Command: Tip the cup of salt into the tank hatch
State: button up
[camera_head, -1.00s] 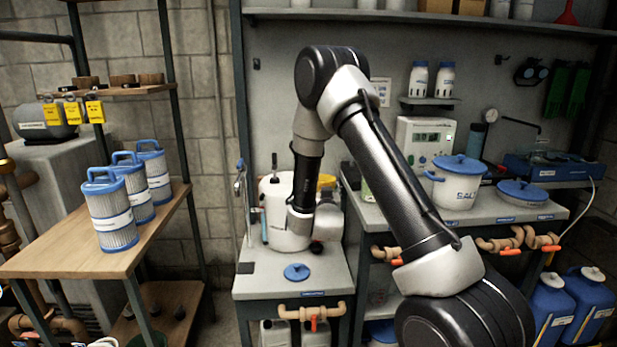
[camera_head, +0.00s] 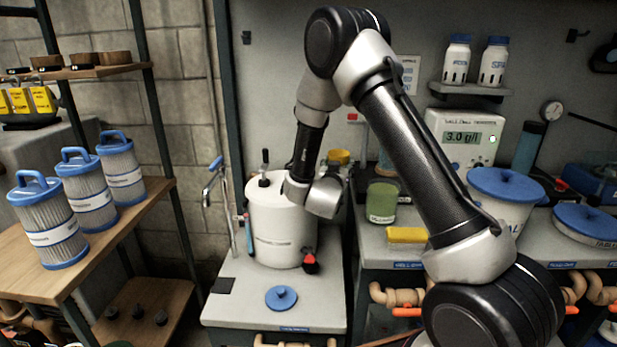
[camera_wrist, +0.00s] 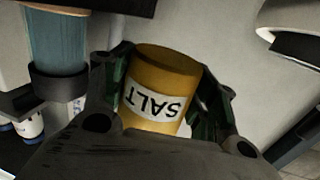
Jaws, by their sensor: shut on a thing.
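The yellow cup (camera_wrist: 163,70) with a white SALT label sits between the fingers of my gripper (camera_wrist: 168,88) in the wrist view. My gripper is shut on it. The label reads upside down there; I cannot make out any salt inside. In the head view, a yellow part of the cup (camera_head: 340,156) shows just behind my wrist, and the fingers are mostly hidden. The white tank (camera_head: 275,235) stands on the left bench, just left of my wrist, with a black knob on top. Its hatch opening cannot be made out. A blue round lid (camera_head: 281,298) lies on the bench in front.
A tap (camera_head: 213,185) stands left of the tank. On the right counter are a green jar (camera_head: 382,202), a yellow sponge (camera_head: 407,235), a display box (camera_head: 465,137) and a white tub with blue lid (camera_head: 504,190). Filter cartridges (camera_head: 90,205) stand on the left shelf.

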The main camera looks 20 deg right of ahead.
jog(key=shift+d+f, duration=0.1)
jog(key=shift+d, duration=0.1)
jog(key=shift+f, duration=0.1)
jog(key=shift+w+a+f+n+t+h, duration=0.15)
jog(key=shift+a+f+n, duration=0.25)
jog(key=shift+n, duration=0.35)
jog(key=shift+w+a+f+n+t+h, duration=0.1)
jog(key=shift+a+f+n+t+h, duration=0.1)
jog(key=shift+a+n, duration=0.45)
jog(key=shift+w+a+n, duration=0.1)
jog(key=shift+n, duration=0.5)
jog(key=a+n, duration=0.1)
jog(key=n, duration=0.2)
jog(key=r+n+t, duration=0.1)
jog(key=n, duration=0.3)
jog(key=a+r+n+t+y, duration=0.1)
jog(key=n, duration=0.3)
jog(key=shift+w+a+t, duration=0.25)
jog(key=shift+w+a, duration=0.1)
jog(key=shift+w, duration=0.05)
jog(key=shift+w+a+r+n+p, duration=0.15)
jog(key=shift+a+n, duration=0.2)
jog(key=shift+n, duration=0.2)
jog(key=shift+w+a+r+n+p, duration=0.15)
jog(key=shift+a+n, duration=0.15)
jog(key=shift+n, duration=0.25)
